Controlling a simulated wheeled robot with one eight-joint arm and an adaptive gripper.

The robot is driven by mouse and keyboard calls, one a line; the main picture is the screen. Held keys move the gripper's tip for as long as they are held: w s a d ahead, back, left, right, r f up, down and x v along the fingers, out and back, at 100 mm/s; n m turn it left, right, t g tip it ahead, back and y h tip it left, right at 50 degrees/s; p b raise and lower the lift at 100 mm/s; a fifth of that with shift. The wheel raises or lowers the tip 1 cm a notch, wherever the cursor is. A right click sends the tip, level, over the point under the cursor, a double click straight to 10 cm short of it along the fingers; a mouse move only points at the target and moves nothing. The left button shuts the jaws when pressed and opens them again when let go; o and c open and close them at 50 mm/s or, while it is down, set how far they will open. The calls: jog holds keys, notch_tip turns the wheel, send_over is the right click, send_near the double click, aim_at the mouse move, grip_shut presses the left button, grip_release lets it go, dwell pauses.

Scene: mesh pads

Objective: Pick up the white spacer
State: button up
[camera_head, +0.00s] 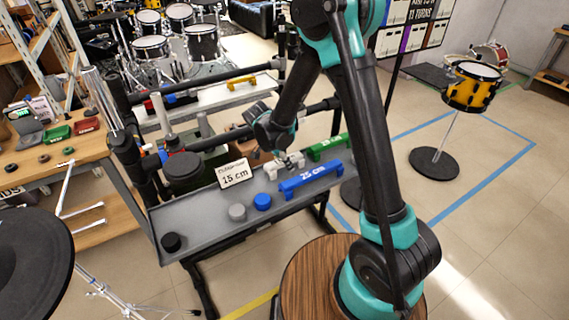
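The white spacer (271,171) lies on the grey shelf, just behind the blue spacer marked 25 cm (311,177). It is small in view and partly covered by my gripper. My gripper (288,162) points down at the white spacer, over its middle. I cannot tell whether the fingers touch it, or whether they are open or shut. A green spacer (328,147) lies to the right of the white one.
The grey shelf (208,215) also bears a sign reading 15 cm (234,174), a grey cylinder (237,212), a blue cylinder (262,201) and a black cylinder (171,242). Dark rack bars (228,76) stand behind. A yellow piece (243,122) lies on the rear shelf.

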jog(key=shift+f, duration=0.15)
grip_shut()
dwell(0.4)
